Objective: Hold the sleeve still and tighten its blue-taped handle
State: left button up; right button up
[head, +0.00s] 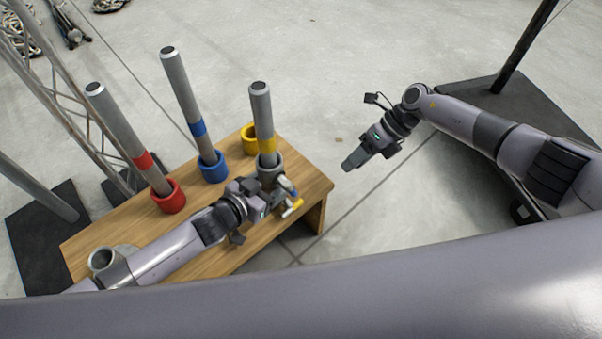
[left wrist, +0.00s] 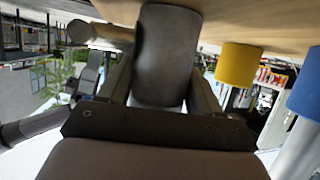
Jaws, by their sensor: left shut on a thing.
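The grey sleeve (head: 270,172) stands at the table's right end, around the lower part of the yellow-banded pole (head: 261,110). My left gripper (head: 264,197) is shut on the sleeve low on its near side. In the left wrist view the grey sleeve (left wrist: 161,60) fills the space between the fingers. Small handles stick out on the sleeve's right; one has a yellow end (head: 292,208).
The wooden table (head: 205,247) also carries a red socket (head: 169,198) and a blue socket (head: 214,168) with poles, and a yellow socket (head: 249,137) behind the sleeve. A grey ring (head: 103,260) is at the near left.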

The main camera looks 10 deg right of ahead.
jog(key=s+a+f+n+t, duration=0.1)
jog(key=f+t, duration=0.1)
jog(key=s+a+f+n+t, duration=0.1)
jog(key=f+t, duration=0.1)
jog(key=s+a+f+n+t, duration=0.1)
jog(key=s+f+t, duration=0.1)
jog(key=t, duration=0.1)
jog(key=shift+f+n, duration=0.3)
jog(key=n+t+y, duration=0.2)
jog(key=t+y, duration=0.4)
jog(key=t, duration=0.1)
send_near(291, 186)
jog(key=shift+h, duration=0.3)
jog(key=x, duration=1)
jog(key=shift+w+a+r, duration=0.15)
jog(key=shift+a+r, duration=0.15)
jog(key=shift+a, duration=0.1)
grip_shut()
